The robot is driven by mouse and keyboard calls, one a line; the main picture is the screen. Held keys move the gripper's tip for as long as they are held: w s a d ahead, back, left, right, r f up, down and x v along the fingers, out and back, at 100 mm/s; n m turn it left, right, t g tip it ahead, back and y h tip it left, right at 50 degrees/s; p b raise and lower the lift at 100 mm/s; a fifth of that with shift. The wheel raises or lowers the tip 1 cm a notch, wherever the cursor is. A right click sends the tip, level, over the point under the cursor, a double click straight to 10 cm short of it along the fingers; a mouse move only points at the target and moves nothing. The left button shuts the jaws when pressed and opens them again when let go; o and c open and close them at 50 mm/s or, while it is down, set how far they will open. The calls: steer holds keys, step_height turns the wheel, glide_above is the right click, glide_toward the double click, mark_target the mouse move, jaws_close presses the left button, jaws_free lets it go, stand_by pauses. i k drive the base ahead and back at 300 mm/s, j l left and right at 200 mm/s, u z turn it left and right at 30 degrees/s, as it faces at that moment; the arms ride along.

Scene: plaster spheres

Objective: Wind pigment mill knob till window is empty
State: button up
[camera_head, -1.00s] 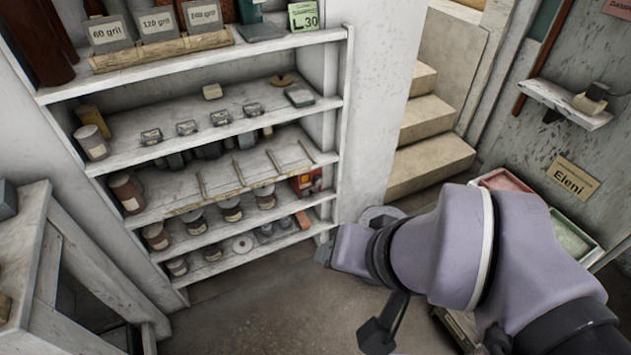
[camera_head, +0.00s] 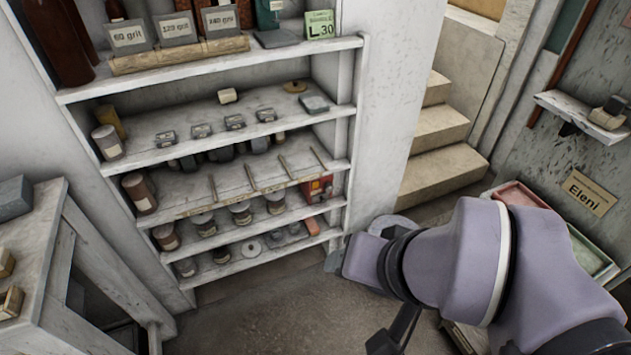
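I cannot make out a pigment mill, its knob or its window for certain in this view. A small red box-like item (camera_head: 317,189) with a yellowish patch stands at the right end of a lower shelf; its details are too small to tell. My lilac arm fills the lower right, with its dark wrist in front of the floor beside the shelf. The gripper fingers cannot be made out, so their state is hidden.
A white shelf unit (camera_head: 361,110) holds jars, labelled grit blocks (camera_head: 130,36) and small tools. A worktable (camera_head: 30,245) stands at the left. Stone steps (camera_head: 440,160) rise behind. A wall shelf (camera_head: 580,112) and trays (camera_head: 590,252) are at the right. Floor before the shelves is clear.

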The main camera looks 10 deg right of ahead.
mark_target(329, 187)
steer(key=i+l+u, duration=0.15)
steer(key=i+u, duration=0.3)
steer(key=i+l+u, duration=0.35)
steer(key=i+u, duration=0.15)
